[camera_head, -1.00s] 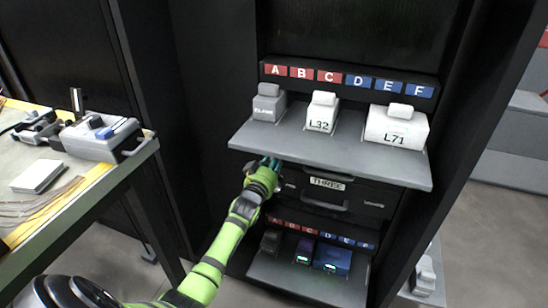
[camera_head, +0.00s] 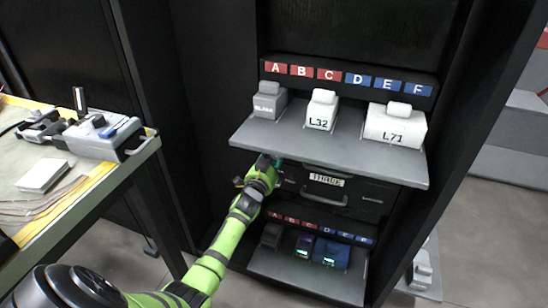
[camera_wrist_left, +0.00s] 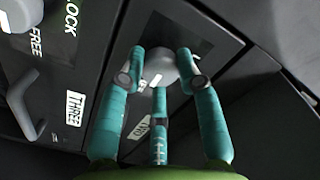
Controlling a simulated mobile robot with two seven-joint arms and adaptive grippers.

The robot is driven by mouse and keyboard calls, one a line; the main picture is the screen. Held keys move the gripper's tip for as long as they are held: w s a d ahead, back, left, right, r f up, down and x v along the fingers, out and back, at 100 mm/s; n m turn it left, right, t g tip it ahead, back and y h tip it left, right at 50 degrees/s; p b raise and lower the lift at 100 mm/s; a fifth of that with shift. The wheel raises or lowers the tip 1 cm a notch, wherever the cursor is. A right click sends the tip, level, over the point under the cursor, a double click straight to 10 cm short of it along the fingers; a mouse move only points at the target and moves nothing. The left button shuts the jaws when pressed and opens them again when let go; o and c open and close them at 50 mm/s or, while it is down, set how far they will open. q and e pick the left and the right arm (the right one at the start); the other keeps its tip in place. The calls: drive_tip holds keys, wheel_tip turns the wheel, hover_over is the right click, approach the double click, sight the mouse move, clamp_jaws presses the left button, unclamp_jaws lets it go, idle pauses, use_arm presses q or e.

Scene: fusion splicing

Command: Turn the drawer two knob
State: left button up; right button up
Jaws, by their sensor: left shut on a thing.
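The grey round knob (camera_wrist_left: 158,66) is on a dark drawer panel, in the middle of the left wrist view. A small white label (camera_wrist_left: 141,128), partly hidden by a finger, seems to read TWO. My left gripper (camera_wrist_left: 160,76) has its teal fingers closed around the knob from several sides. In the head view my left gripper (camera_head: 264,164) is at the left edge of the drawer front, just under the grey shelf. The knob is hidden there by the gripper and shelf. My right gripper is not in view.
The grey shelf (camera_head: 265,137) juts out above the gripper, carrying white and grey boxes. The drawer labelled THREE (camera_head: 326,180) has a handle (camera_wrist_left: 20,104). A lower shelf (camera_head: 300,278) holds small devices. A workbench (camera_head: 140,150) stands at the left.

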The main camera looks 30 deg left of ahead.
use_arm(q)
drive_tip(key=shift+w+r, duration=0.1)
drive_tip(key=shift+r, duration=0.25)
drive_tip(key=o, duration=1.1)
drive_tip(key=shift+o, duration=0.2)
drive_tip(key=shift+f, duration=0.1)
drive_tip(key=shift+f, duration=0.1)
drive_tip(key=v, duration=1.2)
